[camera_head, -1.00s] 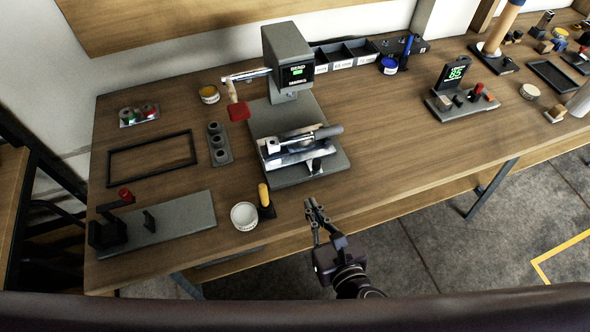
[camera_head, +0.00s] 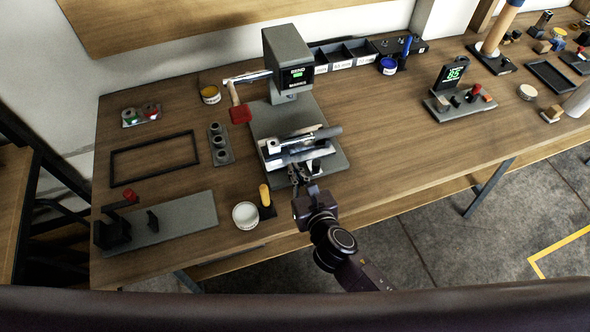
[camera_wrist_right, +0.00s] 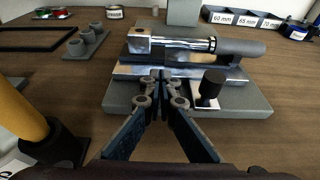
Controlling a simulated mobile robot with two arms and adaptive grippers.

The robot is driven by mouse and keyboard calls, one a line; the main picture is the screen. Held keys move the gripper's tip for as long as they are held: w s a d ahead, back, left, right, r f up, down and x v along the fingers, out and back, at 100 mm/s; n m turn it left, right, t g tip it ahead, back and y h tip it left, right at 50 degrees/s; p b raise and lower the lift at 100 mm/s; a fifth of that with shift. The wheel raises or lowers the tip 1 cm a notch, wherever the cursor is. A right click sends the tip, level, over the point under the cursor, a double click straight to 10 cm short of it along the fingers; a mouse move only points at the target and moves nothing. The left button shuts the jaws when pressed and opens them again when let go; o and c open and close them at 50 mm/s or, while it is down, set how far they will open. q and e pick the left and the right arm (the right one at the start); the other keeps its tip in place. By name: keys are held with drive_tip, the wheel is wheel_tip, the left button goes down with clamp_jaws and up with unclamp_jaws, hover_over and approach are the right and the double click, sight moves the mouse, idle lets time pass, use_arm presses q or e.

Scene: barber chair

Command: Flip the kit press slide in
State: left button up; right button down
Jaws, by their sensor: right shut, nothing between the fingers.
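The press is a grey machine (camera_head: 287,55) with a green-lit display, standing on a grey base plate (camera_head: 262,125). A shiny metal slide (camera_head: 290,155) sits low at the front of the base, under a bar with a dark grey cylindrical handle (camera_head: 327,132). In the right wrist view the slide (camera_wrist_right: 135,72) carries an upright black knob (camera_wrist_right: 211,88) on its front right. My right gripper (camera_head: 298,172) is at the front edge of the base, shut and empty. Its fingertips (camera_wrist_right: 161,80) appear in front of the slide, left of the knob; contact cannot be told. My left gripper is not in view.
A yellow-handled tool (camera_head: 265,196) in a black holder and a white round tin (camera_head: 245,215) stand close left of my right gripper. A red-ended lever (camera_head: 239,113) hangs left of the press. The table right of the press is clear up to a digital stand (camera_head: 460,100).

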sight(281, 138)
drive_tip(key=w+a, duration=0.1)
drive_tip(key=w, duration=0.3)
drive_tip(key=w+a, duration=0.1)
drive_tip(key=w, duration=0.3)
drive_tip(key=w+a, duration=0.2)
drive_tip(key=w, duration=0.2)
drive_tip(key=shift+d, duration=0.15)
